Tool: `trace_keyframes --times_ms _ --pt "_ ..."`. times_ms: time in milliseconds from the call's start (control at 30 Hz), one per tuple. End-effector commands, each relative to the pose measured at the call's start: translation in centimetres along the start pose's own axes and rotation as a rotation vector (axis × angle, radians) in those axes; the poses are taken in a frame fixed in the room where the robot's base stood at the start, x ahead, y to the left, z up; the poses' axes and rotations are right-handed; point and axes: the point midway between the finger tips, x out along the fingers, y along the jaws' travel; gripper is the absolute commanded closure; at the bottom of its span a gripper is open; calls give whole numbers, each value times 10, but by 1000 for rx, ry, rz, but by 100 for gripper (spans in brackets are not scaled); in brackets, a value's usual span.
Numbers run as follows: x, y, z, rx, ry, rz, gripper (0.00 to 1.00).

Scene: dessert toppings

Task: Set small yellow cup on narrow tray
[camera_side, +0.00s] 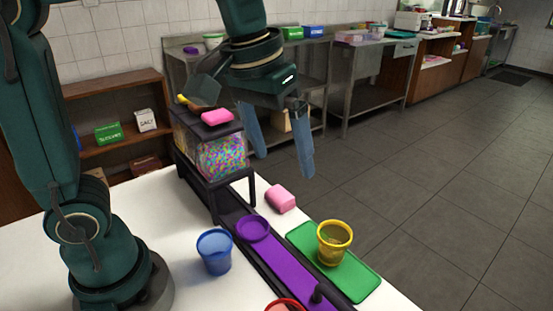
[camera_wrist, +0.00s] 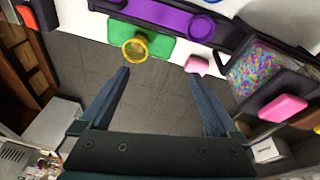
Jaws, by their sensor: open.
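The small yellow cup (camera_side: 334,246) stands upright on the narrow green tray (camera_side: 362,283), near its middle, in the side view. In the wrist view the yellow cup (camera_wrist: 137,49) also rests on the green tray (camera_wrist: 162,48), at the top of the picture. My gripper (camera_side: 283,164) is open and empty, raised in the air behind and left of the cup in the side view. In the wrist view my gripper (camera_wrist: 160,76) has its two fingers wide apart, with bare floor between them and the cup beyond the left fingertip.
A pink block (camera_side: 280,198) lies on the table by the tray. A black rail with a purple strip (camera_side: 290,274) and purple dish (camera_side: 253,228) runs alongside. A blue cup (camera_side: 214,252) stands left; a red cup (camera_side: 285,305) is cut off. A candy-filled dispenser (camera_side: 221,157) stands behind.

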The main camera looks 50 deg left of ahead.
Motion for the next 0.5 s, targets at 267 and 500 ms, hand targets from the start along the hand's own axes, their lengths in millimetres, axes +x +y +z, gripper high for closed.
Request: trace_keyframes --times_ms 267,500 --pt "1 -38 58 119 156 8 3" --pt "18 -54 89 190 236 -6 3"
